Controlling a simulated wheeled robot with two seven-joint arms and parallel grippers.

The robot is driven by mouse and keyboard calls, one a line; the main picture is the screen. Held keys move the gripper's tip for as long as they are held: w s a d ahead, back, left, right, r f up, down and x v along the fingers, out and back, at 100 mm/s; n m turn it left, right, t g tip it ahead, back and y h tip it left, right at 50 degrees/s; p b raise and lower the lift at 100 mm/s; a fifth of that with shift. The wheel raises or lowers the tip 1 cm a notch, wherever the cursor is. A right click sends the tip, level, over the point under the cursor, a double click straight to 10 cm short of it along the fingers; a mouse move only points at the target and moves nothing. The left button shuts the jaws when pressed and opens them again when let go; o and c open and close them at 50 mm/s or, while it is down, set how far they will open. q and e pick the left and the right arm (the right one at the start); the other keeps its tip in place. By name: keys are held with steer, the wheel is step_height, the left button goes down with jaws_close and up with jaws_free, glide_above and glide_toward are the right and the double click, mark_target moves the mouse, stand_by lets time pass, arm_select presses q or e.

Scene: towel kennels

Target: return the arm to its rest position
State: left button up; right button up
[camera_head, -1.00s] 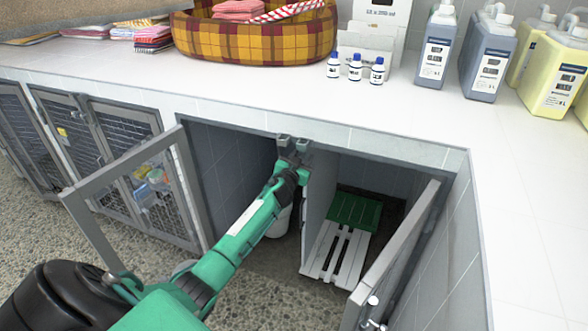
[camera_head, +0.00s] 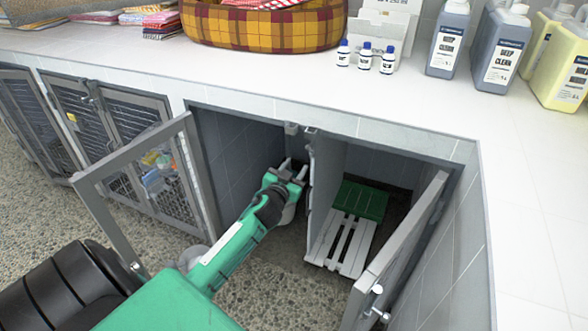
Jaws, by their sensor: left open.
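My left arm, green and black, reaches from the lower left to the open kennel front. My left gripper (camera_head: 293,168) is at the opening of the left compartment, just left of the divider (camera_head: 323,185). Its two grey fingers are apart, with nothing seen between them. A white object (camera_head: 288,213), perhaps a container, shows partly below and behind the gripper; the rest is hidden. My right gripper is out of view.
An open mesh door (camera_head: 92,215) stands left of my forearm, and another open door (camera_head: 400,245) stands to the right. The white counter (camera_head: 240,83) overhangs the kennels. A slatted white pallet (camera_head: 343,245) with a green piece (camera_head: 362,199) lies in the right compartment.

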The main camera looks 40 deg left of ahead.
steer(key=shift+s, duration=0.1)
